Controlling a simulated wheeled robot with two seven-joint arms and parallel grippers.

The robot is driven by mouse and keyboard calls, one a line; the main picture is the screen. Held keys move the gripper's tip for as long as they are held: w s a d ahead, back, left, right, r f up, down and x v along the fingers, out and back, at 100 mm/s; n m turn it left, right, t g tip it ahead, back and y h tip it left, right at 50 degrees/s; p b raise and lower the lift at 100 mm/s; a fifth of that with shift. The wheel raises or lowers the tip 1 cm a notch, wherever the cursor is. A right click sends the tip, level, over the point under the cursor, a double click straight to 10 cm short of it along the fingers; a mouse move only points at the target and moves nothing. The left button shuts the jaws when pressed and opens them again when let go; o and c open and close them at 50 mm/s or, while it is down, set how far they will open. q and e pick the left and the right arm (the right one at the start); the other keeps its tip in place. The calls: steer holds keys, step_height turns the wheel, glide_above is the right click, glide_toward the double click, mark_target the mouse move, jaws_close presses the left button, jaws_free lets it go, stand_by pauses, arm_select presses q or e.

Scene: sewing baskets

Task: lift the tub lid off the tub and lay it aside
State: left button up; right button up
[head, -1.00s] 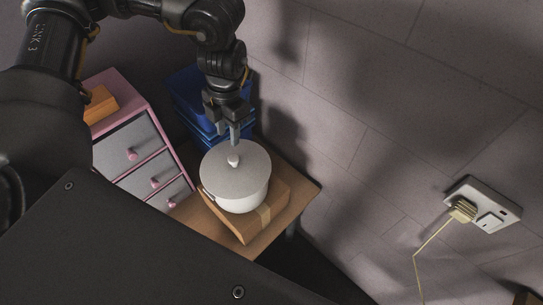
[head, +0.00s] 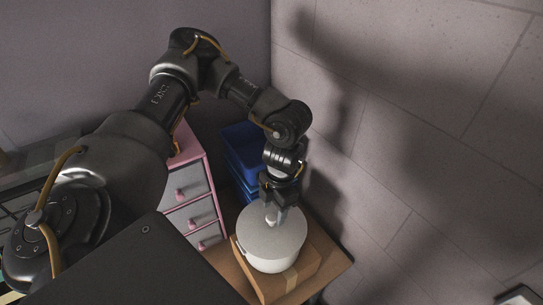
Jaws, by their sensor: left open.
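The tub (head: 272,266) is white and round, and stands upright on a cardboard box. The grey tub lid (head: 285,240) lies flat on top of it. My left gripper (head: 271,217) points down over the middle of the lid, at the lid's knob. Its jaws are open, and they hide most or all of the knob. I cannot tell whether the fingers touch the lid. My right gripper is not in view.
The cardboard box (head: 299,277) sits on a small wooden table (head: 334,262), with a bare strip to its right. Blue crates (head: 241,150) stand behind, close to my left arm. A pink drawer unit (head: 207,165) stands at left. The wall is close on the right.

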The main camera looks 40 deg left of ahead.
mark_target(272, 217)
arm_select(q)
steer(key=f, duration=0.1)
steer(key=f+p, duration=0.1)
steer(key=f, duration=0.1)
steer(key=shift+s+a+f+p, duration=0.2)
steer(key=shift+s+p, duration=0.1)
steer(key=shift+p, duration=0.1)
steer(key=shift+f, duration=0.4)
steer(key=shift+c, duration=0.3)
steer(key=c, duration=0.7)
steer(key=shift+c, duration=1.4)
